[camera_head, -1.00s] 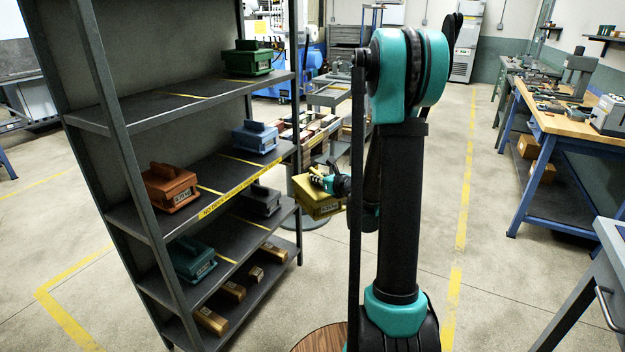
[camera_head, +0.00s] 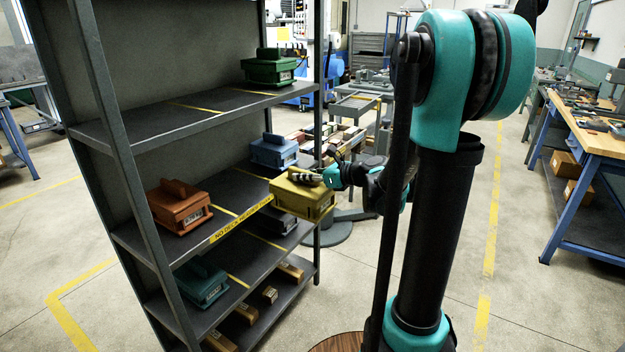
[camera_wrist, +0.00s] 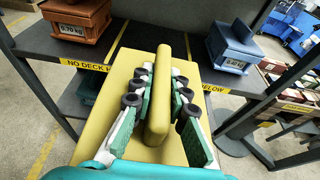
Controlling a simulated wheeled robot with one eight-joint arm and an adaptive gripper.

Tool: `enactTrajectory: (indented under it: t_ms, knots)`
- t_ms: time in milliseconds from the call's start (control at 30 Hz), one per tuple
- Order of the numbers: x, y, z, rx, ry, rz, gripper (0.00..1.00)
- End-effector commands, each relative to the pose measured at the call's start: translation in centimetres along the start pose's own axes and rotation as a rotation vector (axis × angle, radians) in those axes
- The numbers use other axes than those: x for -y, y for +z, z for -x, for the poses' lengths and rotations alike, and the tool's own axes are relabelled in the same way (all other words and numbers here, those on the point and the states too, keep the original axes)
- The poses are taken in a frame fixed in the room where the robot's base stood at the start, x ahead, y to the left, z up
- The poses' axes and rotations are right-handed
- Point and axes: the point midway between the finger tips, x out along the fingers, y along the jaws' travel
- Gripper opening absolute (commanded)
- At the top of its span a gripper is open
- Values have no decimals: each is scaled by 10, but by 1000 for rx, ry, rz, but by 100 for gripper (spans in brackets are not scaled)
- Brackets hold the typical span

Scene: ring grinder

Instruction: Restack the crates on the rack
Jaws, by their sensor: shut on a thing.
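My gripper (camera_head: 314,178) is shut on the handle of a yellow crate (camera_head: 304,203). The wrist view shows my fingers (camera_wrist: 158,100) on both sides of the crate's long handle. The crate is held level in front of the rack's middle shelf (camera_head: 232,190), near its right end. An orange crate (camera_head: 180,210) sits left on that shelf and a blue crate (camera_head: 274,153) right. A green crate (camera_head: 270,70) is on the shelf above. A teal crate (camera_head: 202,284) sits left on the shelf below; a dark grey crate (camera_head: 283,223) there is partly hidden by the yellow one.
Yellow lines (camera_head: 225,211) divide the shelves. Wooden blocks (camera_head: 289,271) lie on the bottom shelf. Rack posts (camera_head: 117,150) stand at the front. A cart with small parts (camera_head: 335,140) stands behind, right of the rack. A workbench (camera_head: 580,135) is at the right.

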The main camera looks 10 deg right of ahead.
Motion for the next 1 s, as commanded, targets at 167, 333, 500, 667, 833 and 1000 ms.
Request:
enactTrajectory:
  t_ms: [167, 333, 500, 667, 833, 1000]
  knots:
    - [-5, 6, -10, 4, 19, 8, 0]
    - [-5, 13, -35, 4, 18, 7, 0]
    - [-6, 20, -65, 3, 18, 7, 0]
    - [-6, 27, -92, 4, 17, 7, 0]
    - [-7, 35, -122, 3, 17, 7, 0]
    - [-7, 43, -151, 4, 17, 6, 0]
